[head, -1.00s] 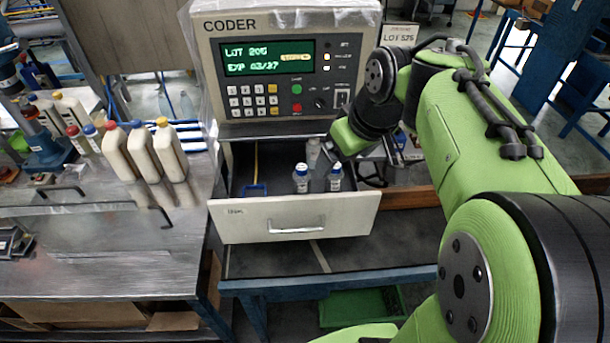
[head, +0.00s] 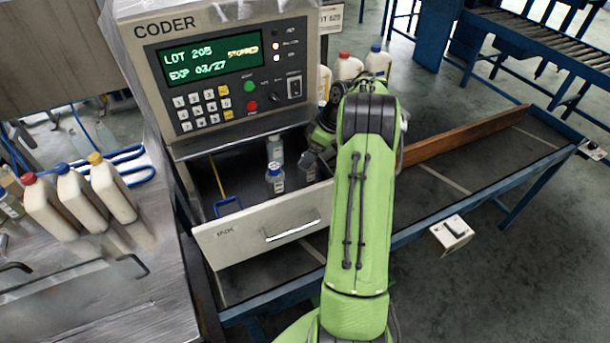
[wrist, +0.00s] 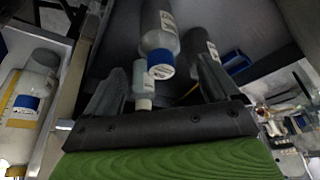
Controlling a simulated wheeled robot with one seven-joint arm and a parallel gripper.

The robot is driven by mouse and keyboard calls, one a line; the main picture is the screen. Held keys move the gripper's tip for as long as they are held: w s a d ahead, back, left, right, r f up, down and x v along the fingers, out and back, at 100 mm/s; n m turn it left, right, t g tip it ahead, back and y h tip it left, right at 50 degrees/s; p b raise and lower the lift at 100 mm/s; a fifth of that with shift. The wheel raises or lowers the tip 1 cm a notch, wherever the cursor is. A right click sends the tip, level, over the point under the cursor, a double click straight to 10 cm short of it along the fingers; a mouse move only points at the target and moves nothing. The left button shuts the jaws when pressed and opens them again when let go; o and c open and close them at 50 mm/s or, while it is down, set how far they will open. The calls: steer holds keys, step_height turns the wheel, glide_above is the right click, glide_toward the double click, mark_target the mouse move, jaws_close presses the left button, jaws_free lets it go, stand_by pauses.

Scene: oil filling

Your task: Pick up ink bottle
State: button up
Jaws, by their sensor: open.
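Several small ink bottles stand in the open drawer (head: 262,230). One with a blue-and-white cap (head: 275,182) is at the front, and a paler one (head: 275,150) is behind it. A third bottle (head: 308,168) is at the right, beside my wrist and partly covered by it. My gripper (wrist: 157,82) is open in the wrist view. A grey bottle with a white-and-blue end (wrist: 160,45) and a smaller pale bottle (wrist: 144,82) appear between its fingers. I cannot tell whether either finger touches a bottle. Another dark grey bottle (wrist: 203,42) is partly hidden by the right finger. In the head view, my fingertips are hidden.
The coder machine (head: 222,75) stands right behind the drawer. A blue-and-yellow tool (head: 226,203) lies in the drawer's left side. Large jugs (head: 80,195) stand on the left bench. A wooden rail (head: 465,135) runs right of the arm.

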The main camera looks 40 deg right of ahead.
steer(key=x, duration=0.6)
steer(key=shift+w+f, duration=0.1)
steer(key=shift+c, duration=0.5)
steer(key=c, duration=1.1)
step_height(320, 180, up, 10)
steer(key=shift+r+p, duration=0.1)
steer(key=shift+p, duration=0.45)
steer(key=shift+c, duration=0.2)
